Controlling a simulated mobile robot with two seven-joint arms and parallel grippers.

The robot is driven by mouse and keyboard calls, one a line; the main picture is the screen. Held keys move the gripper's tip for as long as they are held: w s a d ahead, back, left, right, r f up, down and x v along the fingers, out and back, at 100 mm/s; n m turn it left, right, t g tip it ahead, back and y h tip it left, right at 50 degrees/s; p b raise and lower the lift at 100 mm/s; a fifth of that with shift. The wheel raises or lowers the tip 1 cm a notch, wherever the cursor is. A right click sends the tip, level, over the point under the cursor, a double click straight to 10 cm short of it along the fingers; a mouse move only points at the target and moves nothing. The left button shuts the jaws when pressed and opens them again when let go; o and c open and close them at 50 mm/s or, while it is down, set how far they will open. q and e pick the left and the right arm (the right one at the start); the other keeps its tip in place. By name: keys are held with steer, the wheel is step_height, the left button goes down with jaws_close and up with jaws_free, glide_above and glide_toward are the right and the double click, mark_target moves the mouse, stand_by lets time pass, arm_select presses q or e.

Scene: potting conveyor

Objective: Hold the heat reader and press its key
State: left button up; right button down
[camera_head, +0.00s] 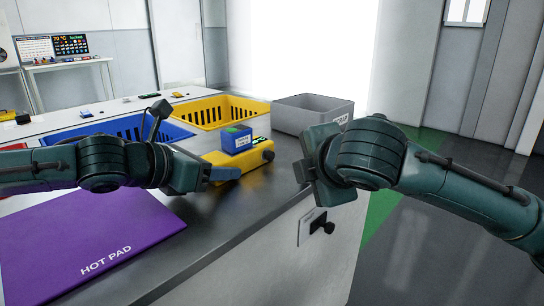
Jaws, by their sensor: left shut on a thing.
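A yellow device (257,160), which looks like the heat reader, is near the right edge of the counter. It has a dark round part at its right end and a small green patch on top. A blue block (237,143) with a green top sits on or just behind it; I cannot tell which. My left gripper (224,174) reaches in from the left and is shut on the yellow device's near side. The key is not clearly visible. My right gripper (312,172) is to the right, apart from the device, beside the counter edge; its jaw opening is hidden.
A purple hot pad (90,240) lies on the counter (215,225) at the front left. A blue slotted crate (125,127), a yellow slotted crate (225,112) and a grey bin (310,112) stand behind. A dark hook (322,227) is on the counter's side. Floor is clear at right.

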arm_select(q)
steer(key=o, duration=1.1)
steer(key=shift+o, duration=0.2)
steer(key=shift+a, duration=0.1)
